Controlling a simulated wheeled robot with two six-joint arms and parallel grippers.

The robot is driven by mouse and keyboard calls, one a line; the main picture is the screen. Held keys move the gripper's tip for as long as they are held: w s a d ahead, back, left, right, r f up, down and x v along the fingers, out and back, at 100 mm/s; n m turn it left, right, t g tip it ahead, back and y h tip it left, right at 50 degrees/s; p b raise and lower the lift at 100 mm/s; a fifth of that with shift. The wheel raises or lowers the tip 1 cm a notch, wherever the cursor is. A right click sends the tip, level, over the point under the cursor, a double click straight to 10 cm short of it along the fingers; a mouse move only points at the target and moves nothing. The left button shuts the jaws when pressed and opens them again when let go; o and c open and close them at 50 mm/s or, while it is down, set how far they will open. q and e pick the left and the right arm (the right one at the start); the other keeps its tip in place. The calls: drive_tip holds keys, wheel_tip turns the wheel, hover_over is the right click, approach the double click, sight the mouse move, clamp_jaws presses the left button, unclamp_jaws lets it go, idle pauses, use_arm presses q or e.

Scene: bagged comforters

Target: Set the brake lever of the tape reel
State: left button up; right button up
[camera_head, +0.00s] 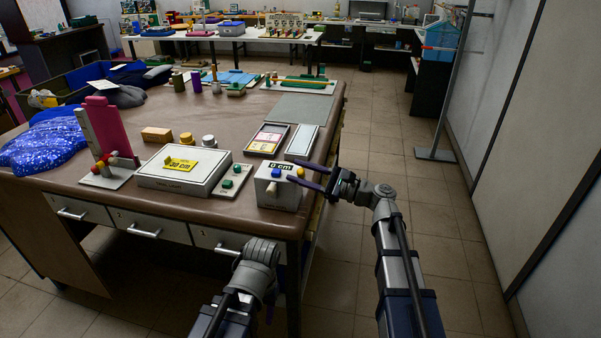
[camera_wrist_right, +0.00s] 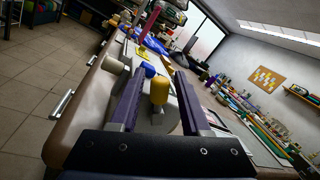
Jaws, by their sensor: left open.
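I cannot tell which of these is the brake lever. My right gripper (camera_head: 304,173) is open at the box's right side. In the right wrist view the yellow knob (camera_wrist_right: 159,90) stands between its two fingers, with no clear grip. My left gripper (camera_head: 270,296) is low, in front of the table; its fingers are mostly hidden.
A red-levered stand (camera_head: 108,170) is farther left.

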drive_tip(key=shift+o, duration=0.6)
drive_tip(key=shift+d, duration=0.1)
drive_tip(key=v, duration=0.7)
drive_tip(key=shift+s+d+b, duration=0.15)
drive_tip(key=shift+d+b, duration=0.15)
drive_tip(key=shift+b, duration=0.1)
